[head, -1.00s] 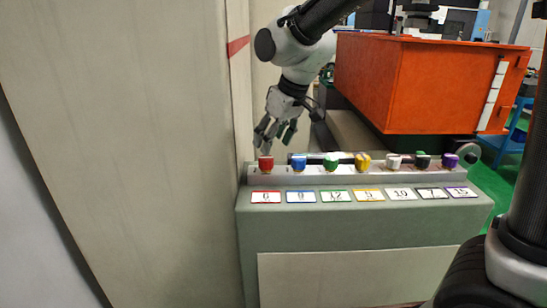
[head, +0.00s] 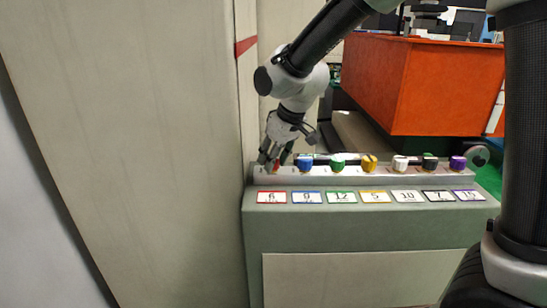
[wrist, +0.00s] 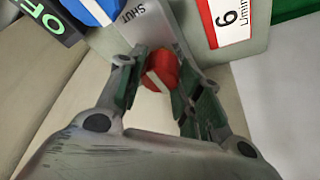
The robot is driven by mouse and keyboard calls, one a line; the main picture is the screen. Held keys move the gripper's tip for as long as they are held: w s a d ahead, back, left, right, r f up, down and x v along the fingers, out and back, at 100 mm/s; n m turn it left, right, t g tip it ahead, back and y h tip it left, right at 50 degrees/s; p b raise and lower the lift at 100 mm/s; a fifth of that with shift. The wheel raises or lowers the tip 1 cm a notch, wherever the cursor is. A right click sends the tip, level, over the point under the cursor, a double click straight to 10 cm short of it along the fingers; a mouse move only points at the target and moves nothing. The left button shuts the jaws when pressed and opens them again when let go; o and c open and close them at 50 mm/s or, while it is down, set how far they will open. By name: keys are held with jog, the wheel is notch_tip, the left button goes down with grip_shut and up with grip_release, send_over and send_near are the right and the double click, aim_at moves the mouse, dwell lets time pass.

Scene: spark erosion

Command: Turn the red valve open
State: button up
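The red valve (wrist: 157,72) is a round red knob with a white stripe on its face. In the wrist view it sits between the two fingers of my gripper (wrist: 164,80), which stand apart on either side of it. The fingers look open around the knob, with no clear grip on it. The word SHUT shows on the grey plate beside the knob. In the head view my gripper (head: 272,158) points down at the left end of the valve row, and its fingers hide most of the red valve.
Blue (head: 305,163), green (head: 338,164), yellow (head: 370,164), white, black and purple valves continue the row to the right on the grey console (head: 350,225). Number labels lie in front. A tall beige panel (head: 150,150) stands close left. An orange tank (head: 410,85) is behind.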

jog(key=shift+n, duration=0.3)
jog(key=n+g+y, duration=0.1)
jog(key=n, duration=0.2)
jog(key=shift+w+d+n, duration=0.1)
jog(key=shift+w+n, duration=0.05)
jog(key=shift+n, duration=0.25)
jog(key=n+g, duration=0.1)
jog(key=n, duration=0.1)
jog(key=n+g, duration=0.1)
jog(key=n, duration=0.1)
jog(key=shift+w+n+y, duration=0.1)
jog(key=shift+n+y, duration=0.2)
jog(key=n+g, duration=0.1)
jog(key=n, duration=0.3)
jog(key=shift+g, duration=0.4)
jog(key=n+g+h, duration=0.1)
jog(key=n, duration=0.3)
jog(key=shift+w+n, duration=0.15)
jog(key=shift+n, duration=0.25)
jog(key=o, duration=1)
jog(key=shift+o, duration=0.2)
jog(key=shift+g, duration=0.3)
